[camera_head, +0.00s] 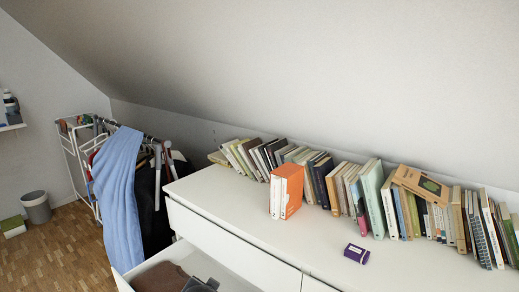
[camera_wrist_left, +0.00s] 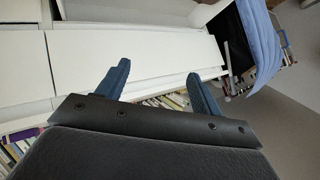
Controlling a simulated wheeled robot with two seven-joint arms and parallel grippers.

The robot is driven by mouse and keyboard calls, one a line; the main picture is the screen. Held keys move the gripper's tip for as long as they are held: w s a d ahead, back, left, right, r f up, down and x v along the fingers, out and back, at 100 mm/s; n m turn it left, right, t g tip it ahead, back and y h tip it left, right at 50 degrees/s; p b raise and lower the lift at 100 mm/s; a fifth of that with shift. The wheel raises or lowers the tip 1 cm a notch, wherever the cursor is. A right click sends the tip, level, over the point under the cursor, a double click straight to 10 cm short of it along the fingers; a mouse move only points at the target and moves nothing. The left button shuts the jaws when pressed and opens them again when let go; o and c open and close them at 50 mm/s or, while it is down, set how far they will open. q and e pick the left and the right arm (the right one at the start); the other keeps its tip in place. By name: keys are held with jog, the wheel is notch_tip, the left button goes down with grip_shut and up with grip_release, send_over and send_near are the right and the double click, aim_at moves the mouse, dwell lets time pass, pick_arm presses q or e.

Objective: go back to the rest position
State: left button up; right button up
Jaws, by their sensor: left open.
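My left gripper (camera_wrist_left: 158,72) shows in the left wrist view with its two blue fingers spread apart and nothing between them. White dresser surfaces lie beyond the fingers. The white dresser (camera_head: 345,255) fills the lower right of the head view. Its upper drawer (camera_head: 150,262) at the left end is pulled open. A brown folded cloth (camera_head: 160,278) and a dark item at the bottom edge are in the drawer. Neither gripper can be made out for sure in the head view. My right gripper is in no view.
A row of books (camera_head: 340,185) stands along the dresser's back, with an orange-and-white book set (camera_head: 286,191) in front. A small purple box (camera_head: 356,254) lies on the top. A clothes rack with a blue cloth (camera_head: 120,195) stands left, near a grey bin (camera_head: 36,207).

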pick_arm(q)
jog(key=s+f+n+g+h+p, duration=0.1)
jog(key=s+f, duration=0.3)
jog(key=s, duration=0.7)
jog(key=s+f+n+g+h+p, duration=0.1)
jog(key=s+f+g+p, duration=0.2)
jog(key=s, duration=0.8)
jog(key=s+f+n+g+h+p, duration=0.1)
jog(key=s+f+g+p, duration=0.2)
jog(key=s, duration=0.8)
jog(key=shift+s+d+f+g, duration=0.2)
jog(key=shift+f+g, duration=0.1)
jog(key=shift+f, duration=0.65)
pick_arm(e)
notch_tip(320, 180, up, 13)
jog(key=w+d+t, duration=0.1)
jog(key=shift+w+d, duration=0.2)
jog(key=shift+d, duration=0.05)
